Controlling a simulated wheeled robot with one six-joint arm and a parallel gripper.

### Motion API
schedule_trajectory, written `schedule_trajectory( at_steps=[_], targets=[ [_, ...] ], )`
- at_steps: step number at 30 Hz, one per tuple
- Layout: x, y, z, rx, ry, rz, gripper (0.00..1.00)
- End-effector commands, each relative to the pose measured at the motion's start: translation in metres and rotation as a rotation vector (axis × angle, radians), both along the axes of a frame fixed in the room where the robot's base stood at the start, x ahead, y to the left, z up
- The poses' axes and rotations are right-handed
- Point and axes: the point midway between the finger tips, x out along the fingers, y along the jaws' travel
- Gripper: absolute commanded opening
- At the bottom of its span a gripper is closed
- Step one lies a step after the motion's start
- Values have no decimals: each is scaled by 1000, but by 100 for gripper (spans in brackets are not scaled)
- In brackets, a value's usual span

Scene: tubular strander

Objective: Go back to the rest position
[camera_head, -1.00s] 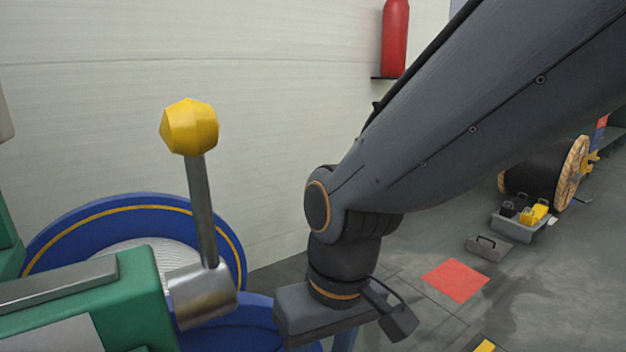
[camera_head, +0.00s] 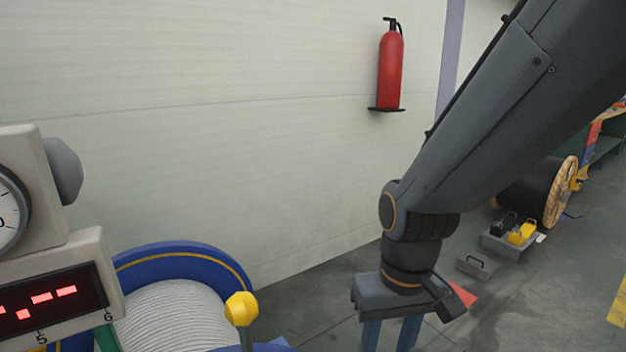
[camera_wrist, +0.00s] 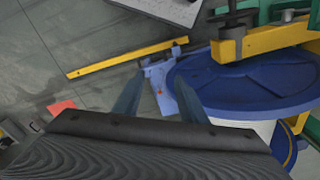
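My gripper (camera_head: 390,336) points down at the right of centre in the head view, above the grey floor. Its two bluish fingers stand apart with nothing between them. The fingers also show apart in the wrist view (camera_wrist: 160,98), with floor and a light blue bracket (camera_wrist: 160,82) beyond. A lever with a yellow knob (camera_head: 241,309) stands to the left of my gripper in the head view, apart from it. The lower fingertips are cut off by the head view's edge.
A blue-flanged spool (camera_head: 185,255) and a control panel (camera_head: 55,295) stand at left. A red extinguisher (camera_head: 390,70) hangs on the wall. A toolbox (camera_head: 477,267), a tray (camera_head: 505,246) and a cable drum (camera_head: 550,190) stand on the floor at right. A yellow bar (camera_wrist: 125,57) shows in the wrist view.

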Motion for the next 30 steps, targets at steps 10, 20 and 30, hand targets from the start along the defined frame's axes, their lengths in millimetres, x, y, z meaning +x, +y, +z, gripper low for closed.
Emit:
schedule_trajectory(
  at_steps=[10, 20, 30],
  targets=[
    [-12, -47, 62, -24, 16, -112, 38],
    [-20, -75, 89, -36, 24, -175, 38],
    [-20, -76, 88, -37, 24, -178, 31]
  ],
)
